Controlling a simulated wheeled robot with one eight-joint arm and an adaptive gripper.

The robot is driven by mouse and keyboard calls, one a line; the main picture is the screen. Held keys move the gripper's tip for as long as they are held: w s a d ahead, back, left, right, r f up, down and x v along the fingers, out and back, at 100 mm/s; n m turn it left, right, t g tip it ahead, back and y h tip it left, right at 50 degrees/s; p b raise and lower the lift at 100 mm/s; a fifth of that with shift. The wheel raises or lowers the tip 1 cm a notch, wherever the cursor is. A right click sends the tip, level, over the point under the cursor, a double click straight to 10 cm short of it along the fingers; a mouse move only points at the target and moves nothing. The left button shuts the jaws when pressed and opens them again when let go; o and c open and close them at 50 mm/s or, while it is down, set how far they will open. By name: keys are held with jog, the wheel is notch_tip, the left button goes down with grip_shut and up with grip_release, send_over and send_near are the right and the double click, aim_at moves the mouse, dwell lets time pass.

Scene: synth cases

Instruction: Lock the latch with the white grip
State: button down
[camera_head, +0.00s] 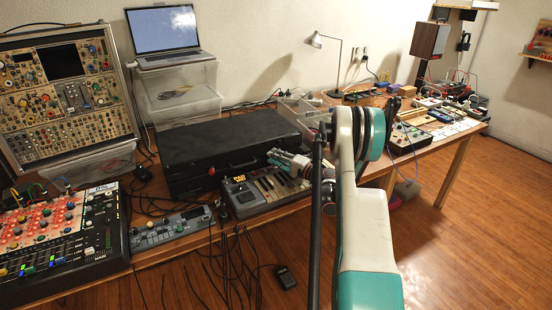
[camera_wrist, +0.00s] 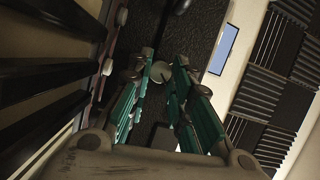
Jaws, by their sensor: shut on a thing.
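The black case (camera_head: 225,146) lies closed and flat on the table. My gripper (camera_head: 274,160) is at the right end of its front side. In the wrist view, the teal fingers of my gripper (camera_wrist: 163,62) are shut on a small round pale grip (camera_wrist: 161,73), which looks like the white grip of the latch. The dark textured case surface (camera_wrist: 195,35) lies behind it. The fingers hide most of the latch, so I cannot tell its position. A small red grip (camera_head: 211,171) is on the case front, left of my gripper.
A keyboard synth (camera_head: 245,200) sits just below my gripper. A small grey mixer (camera_head: 172,229) and a large mixer (camera_head: 62,231) stand to the left. A clear bin (camera_head: 183,101) with a laptop (camera_head: 163,29) on top is behind the case. Cables hang off the table's front edge.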

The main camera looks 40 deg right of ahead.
dwell(0.4)
jog(key=c, duration=1.4)
grip_release()
jog(key=shift+c, duration=0.2)
jog(key=s, duration=0.4)
jog(key=s+d, duration=0.1)
jog(key=s, duration=0.3)
jog(key=s+d, duration=0.1)
jog(key=s, duration=0.3)
jog(key=shift+w+a, duration=0.1)
